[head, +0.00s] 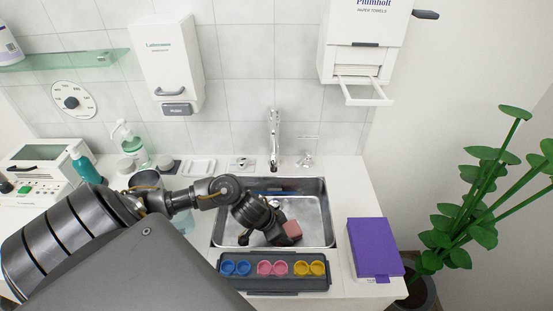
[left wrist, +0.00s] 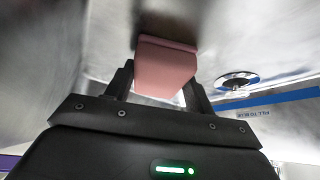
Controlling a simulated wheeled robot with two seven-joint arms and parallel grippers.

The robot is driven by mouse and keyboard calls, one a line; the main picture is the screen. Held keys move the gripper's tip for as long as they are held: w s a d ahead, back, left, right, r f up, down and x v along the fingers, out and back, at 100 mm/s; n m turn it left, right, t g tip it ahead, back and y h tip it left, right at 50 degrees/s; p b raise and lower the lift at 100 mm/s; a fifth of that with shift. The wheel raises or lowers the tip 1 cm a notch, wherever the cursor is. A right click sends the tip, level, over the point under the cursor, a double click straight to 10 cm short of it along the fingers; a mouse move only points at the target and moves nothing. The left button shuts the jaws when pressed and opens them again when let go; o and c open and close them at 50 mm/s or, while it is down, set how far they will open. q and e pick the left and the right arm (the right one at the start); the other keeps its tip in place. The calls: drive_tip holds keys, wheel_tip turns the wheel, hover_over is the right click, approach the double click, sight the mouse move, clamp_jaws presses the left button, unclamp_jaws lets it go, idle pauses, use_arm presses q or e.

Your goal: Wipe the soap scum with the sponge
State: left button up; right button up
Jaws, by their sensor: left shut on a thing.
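The pink sponge (head: 292,229) is in the steel sink (head: 318,240), between the fingers of my left gripper (head: 283,233). The left wrist view shows the gripper (left wrist: 160,88) shut on the sponge (left wrist: 165,66), with the sponge's far end close to or touching the sink's metal surface; I cannot tell which. Soap scum does not stand out clearly on the grey metal in either view. My left arm hides part of the sink. My right gripper is not in view.
The tap (head: 274,140) stands behind the sink. A dark tray with coloured round cups (head: 272,268) lies at its front edge, and a purple box (head: 374,248) stands to the right. A drain (left wrist: 237,79) and a blue strip (left wrist: 272,101) show in the left wrist view.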

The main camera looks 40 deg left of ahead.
sight(298, 232)
use_arm(q)
drive_tip(key=shift+w+d, duration=0.45)
drive_tip(key=shift+d, duration=0.1)
drive_tip(key=shift+w+d+r+p, duration=0.15)
drive_tip(key=shift+w+d+p, duration=0.35)
drive_tip(key=shift+p, duration=0.25)
drive_tip(key=shift+w+d+p, duration=0.4)
drive_tip(key=shift+w+d, duration=0.3)
drive_tip(key=shift+d, duration=0.15)
drive_tip(key=shift+s+f, duration=0.1)
drive_tip(key=shift+f, duration=0.1)
drive_tip(key=shift+s+a+p, duration=0.8)
drive_tip(key=shift+s+a, duration=0.4)
drive_tip(key=shift+a, duration=0.25)
drive_tip(key=shift+s+a+p, duration=0.45)
drive_tip(key=shift+s+a, duration=0.4)
drive_tip(key=shift+a, duration=0.15)
drive_tip(key=shift+s+a, duration=0.2)
drive_tip(key=shift+a, duration=0.1)
